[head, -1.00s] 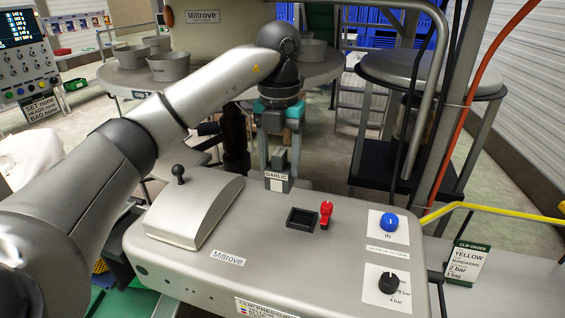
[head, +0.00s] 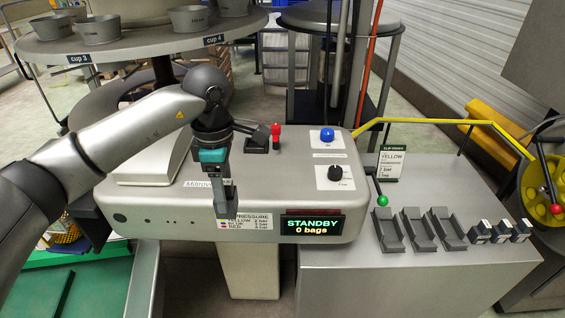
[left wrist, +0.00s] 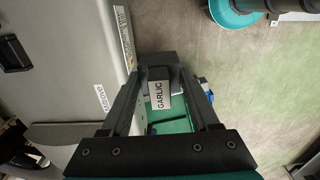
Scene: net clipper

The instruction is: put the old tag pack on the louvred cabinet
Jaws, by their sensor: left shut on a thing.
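The tag pack, a small grey block labelled GARLIC (left wrist: 160,95), sits between the fingers of my left gripper (left wrist: 163,85) in the left wrist view. The gripper is shut on it. In the head view my left gripper (head: 226,208) points down in front of the clipper machine's front face. The pack is hard to tell from the dark fingers there. A grey metal cabinet or bench (head: 350,285) stands right of the machine; no louvres show, so I cannot tell whether it is the louvred cabinet. My right gripper is not in view.
The clipper machine (head: 300,172) has an open dark slot (head: 257,144) beside a red lever (head: 276,131). On the grey top at right are three grey trays (head: 416,228), three small labelled blocks (head: 501,232) and a green-knobbed lever (head: 382,200). The front strip of that top is clear.

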